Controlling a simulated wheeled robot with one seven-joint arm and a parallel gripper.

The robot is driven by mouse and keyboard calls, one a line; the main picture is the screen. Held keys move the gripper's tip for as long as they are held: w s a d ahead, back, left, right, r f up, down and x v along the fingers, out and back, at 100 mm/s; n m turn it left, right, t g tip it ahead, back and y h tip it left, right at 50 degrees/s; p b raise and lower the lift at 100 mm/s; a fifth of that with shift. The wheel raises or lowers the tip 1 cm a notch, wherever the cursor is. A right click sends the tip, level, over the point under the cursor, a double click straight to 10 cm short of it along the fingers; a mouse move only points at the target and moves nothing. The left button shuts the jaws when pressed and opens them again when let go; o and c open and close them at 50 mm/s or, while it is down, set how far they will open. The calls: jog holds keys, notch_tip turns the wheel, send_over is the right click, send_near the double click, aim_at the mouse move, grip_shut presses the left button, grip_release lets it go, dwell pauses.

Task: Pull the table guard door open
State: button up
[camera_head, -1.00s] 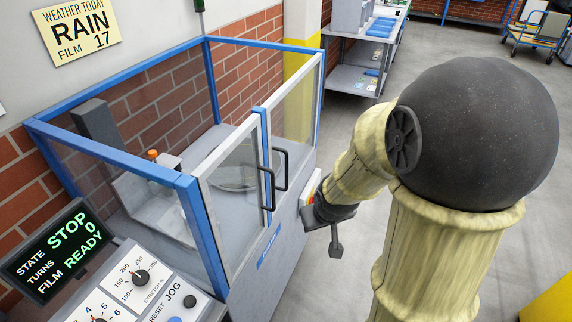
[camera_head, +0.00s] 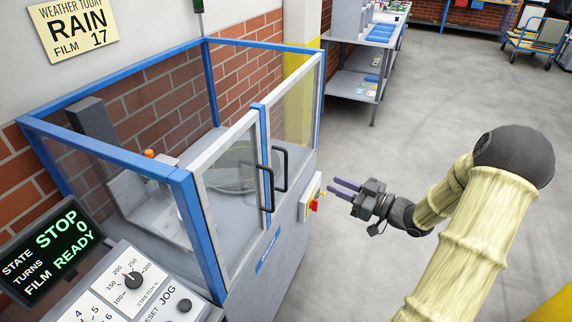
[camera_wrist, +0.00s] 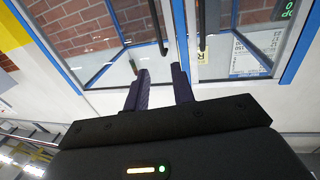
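The table guard has two glazed grey-framed doors, a left one (camera_head: 232,123) and a right one (camera_head: 296,75), both looking shut in the head view. Each has a black bar handle near where they meet: the left door's handle (camera_head: 268,190) and the right door's handle (camera_head: 284,170). My gripper (camera_head: 336,186) is open and empty, right of the handles and apart from them, its purple fingers pointing at the guard. In the wrist view the fingers (camera_wrist: 160,88) have a clear gap between them. Two dark handle bars (camera_wrist: 158,28), (camera_wrist: 202,22) stand beyond the fingertips.
A switch box with red and yellow parts (camera_head: 310,200) sits on the guard's side below the handles, close to my gripper. A control panel (camera_head: 135,285) and a display (camera_head: 52,245) stand at left. A shelf table (camera_head: 355,82) is behind.

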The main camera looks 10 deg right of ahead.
jog(key=p+x, duration=0.3)
jog(key=x, duration=1.4)
jog(key=shift+w+a, duration=0.2)
grip_shut()
